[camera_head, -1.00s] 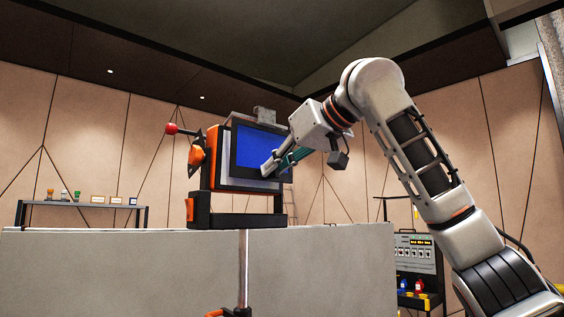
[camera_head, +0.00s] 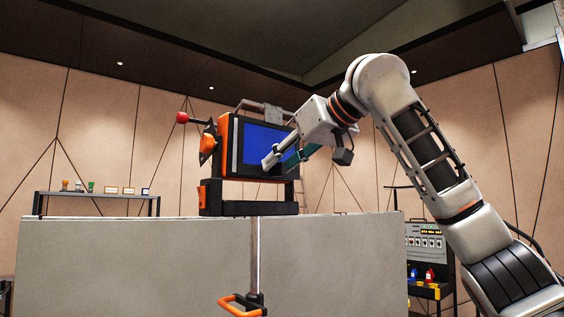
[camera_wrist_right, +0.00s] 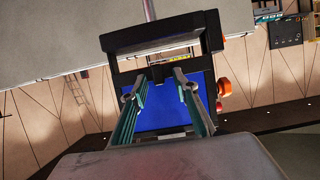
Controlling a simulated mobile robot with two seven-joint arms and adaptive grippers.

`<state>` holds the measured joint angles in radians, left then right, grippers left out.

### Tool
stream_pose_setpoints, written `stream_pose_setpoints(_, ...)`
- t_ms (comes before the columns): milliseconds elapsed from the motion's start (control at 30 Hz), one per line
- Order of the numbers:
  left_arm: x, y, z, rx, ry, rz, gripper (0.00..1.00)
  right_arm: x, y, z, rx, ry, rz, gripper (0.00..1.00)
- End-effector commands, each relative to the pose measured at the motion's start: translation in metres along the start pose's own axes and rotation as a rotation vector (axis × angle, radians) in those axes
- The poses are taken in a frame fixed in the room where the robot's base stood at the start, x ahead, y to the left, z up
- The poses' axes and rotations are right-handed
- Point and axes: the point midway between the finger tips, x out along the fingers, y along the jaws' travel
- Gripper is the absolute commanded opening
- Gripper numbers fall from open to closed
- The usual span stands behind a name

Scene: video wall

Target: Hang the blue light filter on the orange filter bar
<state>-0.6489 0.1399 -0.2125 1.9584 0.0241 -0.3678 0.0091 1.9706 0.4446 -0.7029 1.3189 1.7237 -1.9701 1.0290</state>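The blue light filter (camera_head: 262,138) is a blue pane in a dark frame with a grey hook piece on top. It stands upright against the front of a lamp with an orange frame (camera_head: 223,125). My right gripper (camera_head: 269,161) is at its lower part. In the right wrist view, which looks inverted, the fingers (camera_wrist_right: 155,86) stand apart in front of the blue pane (camera_wrist_right: 160,105), with a dark piece between their tips. A bar runs across the lamp's top; I cannot tell whether the hook rests on it. My left gripper is not in view.
A shelf with small items (camera_head: 100,194) is at the back left. A cart with coloured bottles (camera_head: 428,275) stands at the right.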

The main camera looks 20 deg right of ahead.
Motion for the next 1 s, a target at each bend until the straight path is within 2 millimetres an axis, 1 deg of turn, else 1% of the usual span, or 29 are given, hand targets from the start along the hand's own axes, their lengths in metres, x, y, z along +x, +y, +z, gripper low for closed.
stream_pose_setpoints(267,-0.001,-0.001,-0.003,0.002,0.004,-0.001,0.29,-0.001,0.000,0.000,0.000,0.000,0.000,0.29)
stream_pose_setpoints(367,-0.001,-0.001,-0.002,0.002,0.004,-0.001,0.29,-0.006,0.000,-0.001,0.000,0.001,0.001,0.29)
stream_pose_setpoints(467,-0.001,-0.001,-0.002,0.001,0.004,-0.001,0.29,-0.018,0.001,-0.001,-0.002,0.003,0.002,0.29)
stream_pose_setpoints(800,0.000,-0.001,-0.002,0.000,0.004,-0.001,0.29,-0.086,0.001,-0.001,-0.002,0.004,0.003,0.29)
stream_pose_setpoints(900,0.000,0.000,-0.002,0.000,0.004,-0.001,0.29,-0.101,0.001,-0.001,-0.001,0.003,0.003,0.29)
stream_pose_setpoints(1000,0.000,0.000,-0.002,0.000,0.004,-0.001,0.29,-0.112,0.001,-0.001,0.000,0.002,0.002,0.29)
